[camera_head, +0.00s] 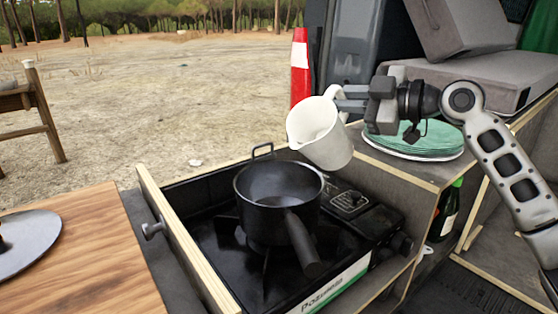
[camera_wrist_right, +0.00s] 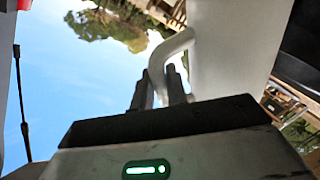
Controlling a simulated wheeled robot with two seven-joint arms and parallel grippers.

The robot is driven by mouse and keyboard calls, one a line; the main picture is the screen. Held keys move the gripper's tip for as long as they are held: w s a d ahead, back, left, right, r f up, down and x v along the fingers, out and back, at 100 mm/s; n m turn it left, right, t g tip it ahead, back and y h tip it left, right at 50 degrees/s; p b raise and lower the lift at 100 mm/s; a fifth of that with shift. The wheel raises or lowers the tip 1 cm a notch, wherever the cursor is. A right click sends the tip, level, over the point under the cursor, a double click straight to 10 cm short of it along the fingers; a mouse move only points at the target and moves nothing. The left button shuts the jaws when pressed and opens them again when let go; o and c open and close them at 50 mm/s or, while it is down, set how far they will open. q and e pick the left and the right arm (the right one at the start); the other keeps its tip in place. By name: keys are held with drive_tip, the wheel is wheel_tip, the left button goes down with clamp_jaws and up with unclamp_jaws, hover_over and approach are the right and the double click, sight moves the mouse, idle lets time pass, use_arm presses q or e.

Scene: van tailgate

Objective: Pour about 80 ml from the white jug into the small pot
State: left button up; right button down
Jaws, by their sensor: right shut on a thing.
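The white jug (camera_head: 322,136) is in the air above the right rim of the small pot, tilted with its spout to the left. My right gripper (camera_head: 345,98) is shut on the jug's handle. In the right wrist view the fingers (camera_wrist_right: 160,92) close around the handle, and the jug's wall (camera_wrist_right: 225,45) rises beside them. The small dark pot (camera_head: 277,192) stands on the black camping stove (camera_head: 222,262), its handle pointing to the front. No stream shows between jug and pot, and the liquid levels cannot be made out. My left gripper is not in view.
A wooden board (camera_head: 85,255) with a round grey lid (camera_head: 25,240) lies at the left. Green plates (camera_head: 415,142) are stacked behind the stove at the right. A bottle (camera_head: 445,212) stands lower right. A red and white cone (camera_head: 300,65) is behind.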

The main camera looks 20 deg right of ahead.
sight(336, 86)
drive_tip(key=shift+s+a+r+n+p, duration=0.15)
drive_tip(key=shift+a+r+n+p, duration=0.15)
drive_tip(key=shift+r, duration=0.2)
drive_tip(key=shift+s+a+r+n+p, duration=0.1)
drive_tip(key=shift+a+r+n+p, duration=0.05)
drive_tip(key=shift+r+n, duration=0.3)
drive_tip(key=shift+s+a+r+n+p, duration=0.15)
drive_tip(key=shift+a+r+n+p, duration=0.1)
drive_tip(key=shift+r, duration=0.3)
drive_tip(key=shift+s+a+r+n, duration=0.15)
drive_tip(key=shift+r+n, duration=0.15)
drive_tip(key=shift+s+a+r+n+h+p, duration=0.25)
drive_tip(key=shift+a+r+n+h+p, duration=0.1)
drive_tip(key=shift+a+r+n+h, duration=0.15)
idle(1.5)
